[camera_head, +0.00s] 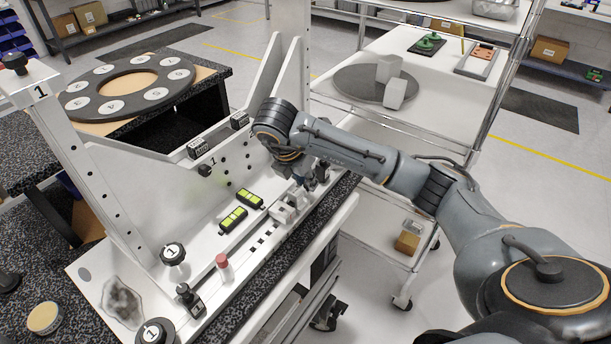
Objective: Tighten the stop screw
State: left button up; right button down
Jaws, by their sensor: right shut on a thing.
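The white mirror fixture (190,262) stands on a speckled dark bench, with upright panels and a slanted post. My right arm comes in from the right, and its gripper (318,176) points down at the far right end of the fixture's base. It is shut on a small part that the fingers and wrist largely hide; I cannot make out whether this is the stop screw. Small white blocks (285,212) sit just left of the gripper. My left gripper is out of view.
Two yellow-green level vials (233,219) and a red-capped tube (223,267) are on the base. A black ring with numbered discs (128,87) lies on a table behind. A white cart (440,75) stands right of the fixture, close behind my right arm.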

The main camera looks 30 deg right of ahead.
dwell(0.4)
jog(key=c, duration=1.4)
grip_release()
jog(key=shift+c, duration=0.2)
jog(key=shift+a+r, duration=0.2)
jog(key=shift+r, duration=0.3)
jog(key=v, duration=1.1)
